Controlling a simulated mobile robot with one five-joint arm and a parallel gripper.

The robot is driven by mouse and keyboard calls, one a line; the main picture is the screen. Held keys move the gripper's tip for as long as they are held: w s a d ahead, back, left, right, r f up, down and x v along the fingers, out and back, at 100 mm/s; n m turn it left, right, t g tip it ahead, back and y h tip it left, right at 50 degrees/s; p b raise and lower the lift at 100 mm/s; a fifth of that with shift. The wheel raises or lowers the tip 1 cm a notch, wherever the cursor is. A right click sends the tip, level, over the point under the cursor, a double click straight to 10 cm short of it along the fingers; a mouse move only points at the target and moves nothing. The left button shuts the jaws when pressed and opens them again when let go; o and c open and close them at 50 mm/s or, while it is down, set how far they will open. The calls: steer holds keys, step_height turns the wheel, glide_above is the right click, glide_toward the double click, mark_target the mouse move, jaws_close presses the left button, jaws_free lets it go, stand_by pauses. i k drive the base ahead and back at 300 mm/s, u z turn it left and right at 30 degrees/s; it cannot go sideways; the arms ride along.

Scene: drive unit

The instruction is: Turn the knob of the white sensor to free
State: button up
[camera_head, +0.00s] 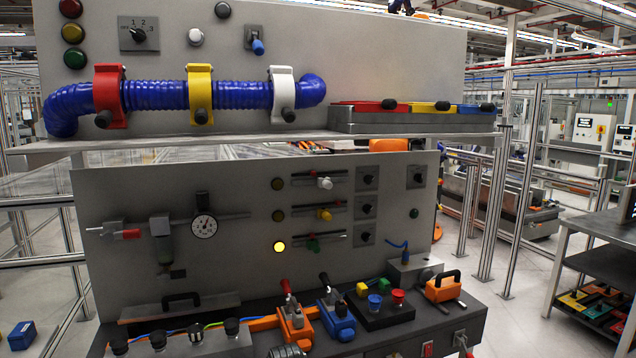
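The white sensor (325,183) sits on the top one of three short horizontal rails on the lower grey panel. It looks small here, and the setting of its own knob cannot be read. A black rotary knob (368,179) on a square plate is to the right of the white sensor, with similar knobs below. My gripper does not show clearly in this view, so its place relative to the sensor cannot be told.
The upper panel carries a blue hose (160,95) in red, yellow and white clamps. A shelf (270,137) juts out above the lower panel. The bench below holds an orange valve (296,322), a blue valve (336,320) and a black button box (388,310). Open floor (515,275) lies right.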

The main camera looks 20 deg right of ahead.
mark_target(368, 179)
steer(key=u, duration=0.15)
steer(key=i, duration=1)
steer(key=z, duration=0.05)
